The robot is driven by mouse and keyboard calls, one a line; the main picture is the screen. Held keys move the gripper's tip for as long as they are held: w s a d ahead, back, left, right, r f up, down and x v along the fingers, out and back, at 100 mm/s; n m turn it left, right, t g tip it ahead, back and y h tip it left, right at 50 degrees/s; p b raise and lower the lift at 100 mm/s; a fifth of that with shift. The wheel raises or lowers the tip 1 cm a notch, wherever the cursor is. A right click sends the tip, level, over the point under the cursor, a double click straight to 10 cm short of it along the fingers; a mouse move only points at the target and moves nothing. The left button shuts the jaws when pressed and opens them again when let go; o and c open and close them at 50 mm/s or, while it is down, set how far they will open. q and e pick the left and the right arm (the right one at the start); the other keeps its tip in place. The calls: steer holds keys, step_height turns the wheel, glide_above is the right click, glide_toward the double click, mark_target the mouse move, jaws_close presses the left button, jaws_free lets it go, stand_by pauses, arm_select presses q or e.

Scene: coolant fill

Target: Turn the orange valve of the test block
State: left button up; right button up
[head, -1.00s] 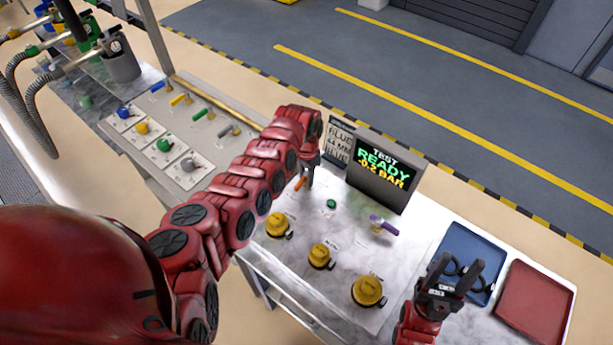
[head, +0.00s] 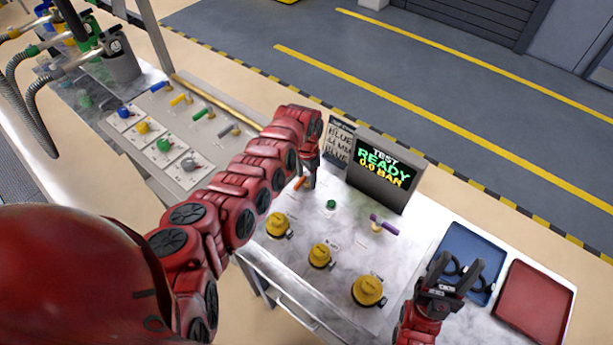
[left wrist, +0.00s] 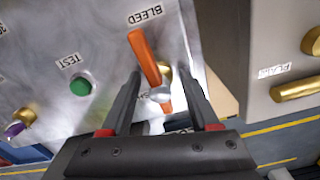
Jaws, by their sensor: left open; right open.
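The orange valve (left wrist: 144,56) is a long bar handle on a brass stem, by the label BLEED in the left wrist view. My left gripper (left wrist: 158,84) is open, with its dark fingers on either side of the handle; I cannot tell whether they touch it. In the head view the orange valve (head: 299,183) shows small beside my left gripper (head: 309,180), partly hidden by it. The test block's display (head: 384,172) reads TEST READY 0.0 BAR. My right gripper (head: 458,272) is open and empty over the front of the blue tray.
A green TEST button (head: 331,204), a purple handle (head: 385,225) and several yellow caps (head: 368,290) stand on the block. A blue tray (head: 451,237) and a red tray (head: 536,303) lie to the right. A panel with coloured valves (head: 203,112) stands left.

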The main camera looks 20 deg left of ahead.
arm_select(q)
steer(key=shift+r, duration=0.1)
step_height(320, 180, up, 12)
steer(key=b, duration=0.4)
steer(key=shift+f, duration=0.25)
step_height(320, 180, up, 6)
glide_above(306, 173)
steer(key=shift+f, duration=0.1)
steer(key=shift+f, duration=0.15)
